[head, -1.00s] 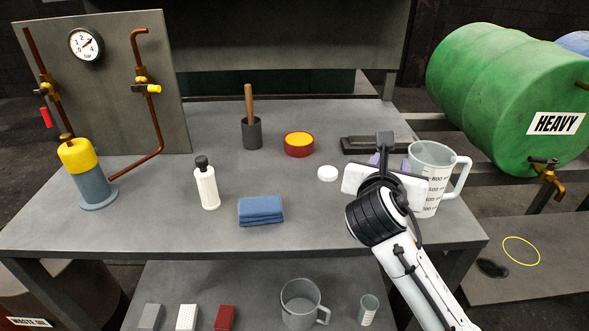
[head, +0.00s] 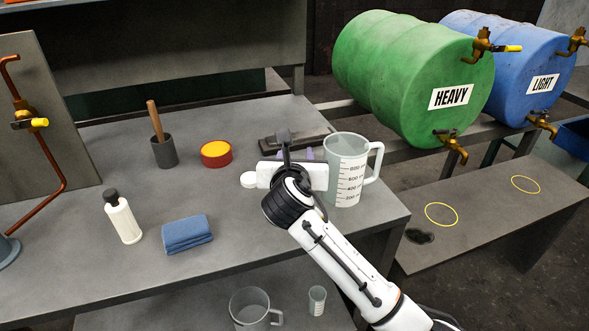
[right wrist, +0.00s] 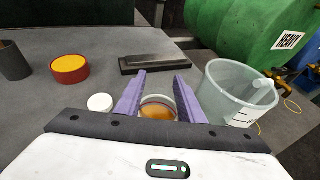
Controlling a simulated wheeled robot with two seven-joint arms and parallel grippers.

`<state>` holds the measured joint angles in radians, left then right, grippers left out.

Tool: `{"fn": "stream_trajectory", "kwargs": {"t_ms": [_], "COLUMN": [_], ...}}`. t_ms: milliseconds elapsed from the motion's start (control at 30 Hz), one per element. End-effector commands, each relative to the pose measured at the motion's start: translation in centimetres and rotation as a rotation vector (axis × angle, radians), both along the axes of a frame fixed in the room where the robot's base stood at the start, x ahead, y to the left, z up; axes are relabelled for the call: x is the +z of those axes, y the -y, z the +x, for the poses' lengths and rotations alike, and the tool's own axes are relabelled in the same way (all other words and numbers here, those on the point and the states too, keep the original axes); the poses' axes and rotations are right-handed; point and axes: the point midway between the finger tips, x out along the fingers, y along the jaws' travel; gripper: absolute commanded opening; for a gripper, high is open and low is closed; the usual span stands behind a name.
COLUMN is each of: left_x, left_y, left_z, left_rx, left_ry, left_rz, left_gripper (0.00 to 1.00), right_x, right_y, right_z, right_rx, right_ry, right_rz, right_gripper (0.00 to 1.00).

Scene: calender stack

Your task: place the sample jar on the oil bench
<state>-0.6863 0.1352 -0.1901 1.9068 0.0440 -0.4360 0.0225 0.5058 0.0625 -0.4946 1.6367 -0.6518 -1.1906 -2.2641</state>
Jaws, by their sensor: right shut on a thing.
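The sample jar (right wrist: 158,108), a small clear jar with amber contents, shows in the right wrist view between the purple fingers of my right gripper (right wrist: 160,80). The gripper is shut on it. In the head view my right gripper (head: 297,155) is over the grey bench (head: 90,268), just left of the measuring jug, and hides the jar. I cannot tell whether the jar touches the bench top. A round white lid (head: 249,180) lies left of the gripper. My left gripper is not in view.
The clear measuring jug (head: 345,170) stands close right of the gripper. A dark flat block (head: 280,141) lies behind. A red-yellow tin (head: 216,154), white bottle (head: 123,219) and blue cloth (head: 187,234) are leftward. A low bench (head: 480,205) with yellow rings lies below the green drum (head: 400,75).

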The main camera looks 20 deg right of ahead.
Motion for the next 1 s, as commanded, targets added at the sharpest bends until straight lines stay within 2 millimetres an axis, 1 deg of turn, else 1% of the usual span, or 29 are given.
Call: {"fn": "stream_trajectory", "kwargs": {"t_ms": [67,200,300,667,700,800,1000], "left_x": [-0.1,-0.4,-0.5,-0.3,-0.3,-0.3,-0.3], "left_y": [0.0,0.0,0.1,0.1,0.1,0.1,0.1], "left_z": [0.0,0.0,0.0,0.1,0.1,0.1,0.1], "left_rx": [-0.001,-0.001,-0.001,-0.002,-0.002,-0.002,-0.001], "left_ry": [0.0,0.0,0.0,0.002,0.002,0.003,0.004], "left_rz": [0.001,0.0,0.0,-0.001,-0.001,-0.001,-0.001], "left_gripper": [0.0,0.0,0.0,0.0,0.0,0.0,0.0], "right_x": [-0.6,-2.6,-3.5,-3.7,-3.9,-3.8,-3.8], "right_y": [0.0,0.0,0.0,0.0,0.0,0.0,0.0], "right_z": [0.0,0.0,-0.1,0.0,0.0,0.0,0.0], "right_rx": [0.0,0.0,0.001,0.001,0.0,0.0,0.0], "right_ry": [0.0,-0.002,-0.001,0.0,-0.001,-0.001,-0.001], "right_rz": [0.0,0.0,0.001,0.0,0.0,0.0,0.0], "right_gripper": [0.0,0.0,0.0,0.0,0.4,0.54,0.54]}}
